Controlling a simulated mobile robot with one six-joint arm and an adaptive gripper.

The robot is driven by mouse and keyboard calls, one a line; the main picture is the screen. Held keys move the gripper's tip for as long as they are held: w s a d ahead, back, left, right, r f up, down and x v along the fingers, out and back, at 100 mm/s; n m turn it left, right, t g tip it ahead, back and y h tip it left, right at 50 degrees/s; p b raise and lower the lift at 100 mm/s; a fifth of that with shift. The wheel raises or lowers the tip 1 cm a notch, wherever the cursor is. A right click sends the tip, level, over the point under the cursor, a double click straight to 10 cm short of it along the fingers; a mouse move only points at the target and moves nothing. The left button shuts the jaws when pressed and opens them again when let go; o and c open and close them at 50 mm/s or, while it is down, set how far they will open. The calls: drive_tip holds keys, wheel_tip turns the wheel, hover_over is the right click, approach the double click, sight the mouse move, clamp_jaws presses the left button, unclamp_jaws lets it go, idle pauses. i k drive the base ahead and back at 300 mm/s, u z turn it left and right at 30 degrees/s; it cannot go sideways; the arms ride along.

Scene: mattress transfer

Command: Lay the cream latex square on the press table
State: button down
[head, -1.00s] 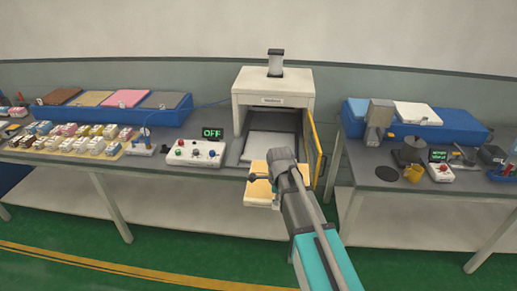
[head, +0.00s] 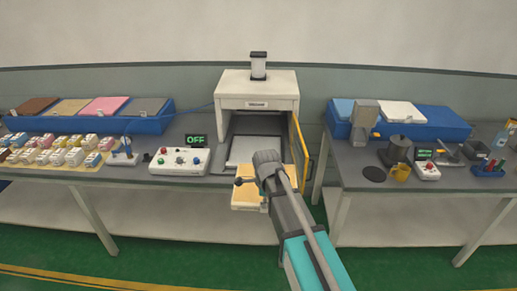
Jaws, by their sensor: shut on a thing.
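The cream latex square (head: 247,199) is held by my gripper (head: 243,183), which is shut on it. It is in front of the press (head: 257,90), level with the bench's front edge in the picture. My wrist and arm hide part of the square. The press table (head: 254,151) is a pale flat plate inside the press opening, and no latex shows on its visible part. Its front right is hidden behind my arm. The square appears nearer to me than the plate.
The yellow-framed press door (head: 301,155) stands open on the right of the opening. A control box (head: 180,161) and a display reading OFF (head: 195,140) stand left of the press. A second bench (head: 350,170) with a blue stand and tools is to the right, across a gap.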

sight(256, 150)
drive_tip(key=i, duration=0.85)
